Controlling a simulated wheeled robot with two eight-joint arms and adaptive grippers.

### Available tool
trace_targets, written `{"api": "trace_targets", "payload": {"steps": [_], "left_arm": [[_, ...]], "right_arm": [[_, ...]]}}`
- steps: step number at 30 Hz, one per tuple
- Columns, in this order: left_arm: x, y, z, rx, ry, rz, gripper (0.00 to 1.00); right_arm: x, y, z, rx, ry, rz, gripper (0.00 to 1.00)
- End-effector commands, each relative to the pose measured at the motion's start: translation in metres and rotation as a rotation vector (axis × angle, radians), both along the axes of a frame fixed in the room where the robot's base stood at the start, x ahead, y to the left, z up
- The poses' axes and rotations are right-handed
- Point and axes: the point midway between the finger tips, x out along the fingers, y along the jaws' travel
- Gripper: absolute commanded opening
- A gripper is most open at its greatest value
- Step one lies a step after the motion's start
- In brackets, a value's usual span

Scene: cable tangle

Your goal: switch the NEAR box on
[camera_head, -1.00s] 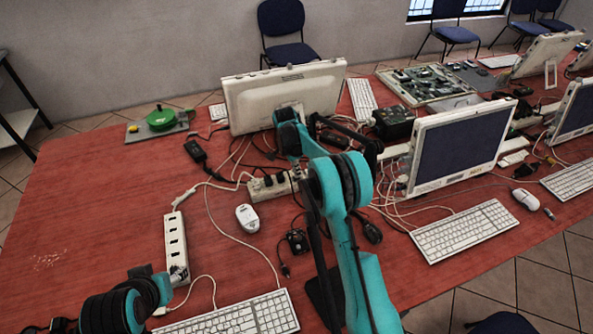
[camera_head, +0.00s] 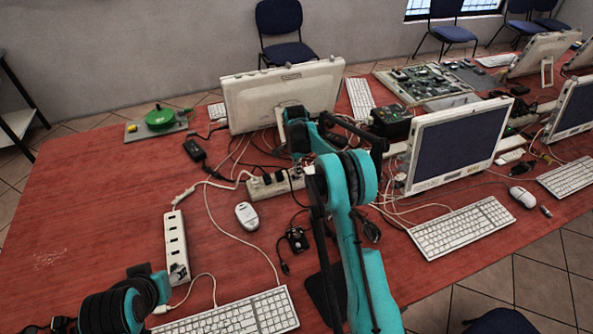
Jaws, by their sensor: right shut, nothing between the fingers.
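Two white socket boxes lie on the red table. The nearer one (camera_head: 175,240), at the left, has several sockets in a row and a dark-marked near end. I take it as the NEAR box; whether its switch is on I cannot tell. The farther one (camera_head: 262,187) lies in front of the back monitor, with plugs in it. My right arm reaches across the middle, and my right gripper (camera_head: 301,178) is shut and empty by the farther box's right end, its tips partly hidden by my arm. Only links of my left arm show at the bottom left.
A white mouse (camera_head: 246,215) and keyboard (camera_head: 235,318) lie near the front. Loose cables and a black adapter (camera_head: 195,150) surround the boxes. Monitors stand at the back (camera_head: 285,95) and right (camera_head: 455,150). The table's left part is clear.

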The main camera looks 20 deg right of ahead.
Motion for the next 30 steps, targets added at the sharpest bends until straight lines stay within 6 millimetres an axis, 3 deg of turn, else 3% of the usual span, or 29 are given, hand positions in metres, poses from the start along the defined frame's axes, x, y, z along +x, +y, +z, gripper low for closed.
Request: {"api": "trace_targets", "payload": {"steps": [2, 11, 30], "left_arm": [[0.0, 0.0, -0.001, 0.0, 0.0, 0.0, 0.52], [0.0, 0.0, -0.001, 0.0, 0.0, 0.0, 0.52], [0.0, 0.0, -0.002, 0.0, 0.0, 0.0, 0.52]], "right_arm": [[-0.002, -0.008, -0.006, -0.009, 0.005, -0.007, 0.0], [-0.002, -0.008, -0.006, -0.009, 0.006, -0.007, 0.0], [-0.002, 0.017, -0.006, 0.004, 0.007, 0.003, 0.0]]}}
